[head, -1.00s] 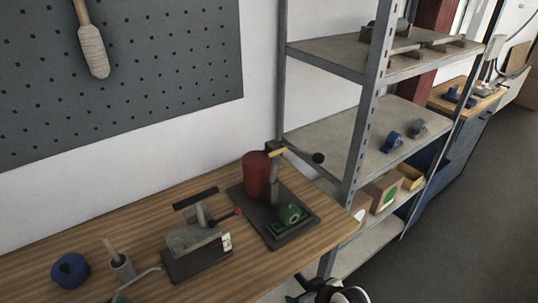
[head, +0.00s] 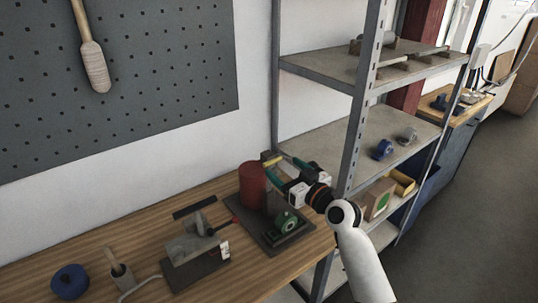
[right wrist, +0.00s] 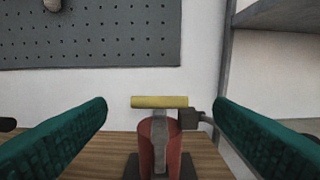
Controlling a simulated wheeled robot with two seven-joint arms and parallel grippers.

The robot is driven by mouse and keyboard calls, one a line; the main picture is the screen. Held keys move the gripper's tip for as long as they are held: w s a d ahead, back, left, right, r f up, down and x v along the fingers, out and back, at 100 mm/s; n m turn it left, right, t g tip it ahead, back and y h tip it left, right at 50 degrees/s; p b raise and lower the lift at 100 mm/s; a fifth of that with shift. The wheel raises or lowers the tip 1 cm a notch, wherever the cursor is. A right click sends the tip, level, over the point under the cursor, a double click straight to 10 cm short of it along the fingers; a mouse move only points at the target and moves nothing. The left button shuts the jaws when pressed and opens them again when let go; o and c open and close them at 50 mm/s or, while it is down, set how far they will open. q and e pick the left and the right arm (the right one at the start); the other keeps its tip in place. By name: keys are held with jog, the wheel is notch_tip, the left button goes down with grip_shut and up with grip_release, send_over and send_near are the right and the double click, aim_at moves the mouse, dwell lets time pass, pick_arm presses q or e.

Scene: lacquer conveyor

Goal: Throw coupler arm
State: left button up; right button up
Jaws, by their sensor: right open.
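A red cylinder (head: 252,187) stands on a dark base plate (head: 270,240) at the right end of the wooden bench. Beside it a grey post carries a yellow bar (head: 270,159) at its top. In the right wrist view the yellow bar (right wrist: 159,101) lies level across the post, in front of the red cylinder (right wrist: 160,146), with a dark block (right wrist: 189,118) and rod to its right. My right gripper (head: 284,168) is open, its teal fingers on either side of the bar's line and apart from it. It partly hides the post. My left gripper is not in view.
A grey machine (head: 190,246) with a red-tipped lever stands left of the base plate. A green round part (head: 287,221) sits on the plate's front. A blue roll (head: 69,281) lies at the bench's left. Metal shelving (head: 312,68) rises close on the right; a pegboard (head: 150,80) hangs behind.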

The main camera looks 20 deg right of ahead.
aim_at(274, 161)
jog(key=p+x, duration=0.1)
jog(key=x, duration=0.7)
jog(key=shift+f, duration=0.15)
jog(key=shift+c, duration=0.4)
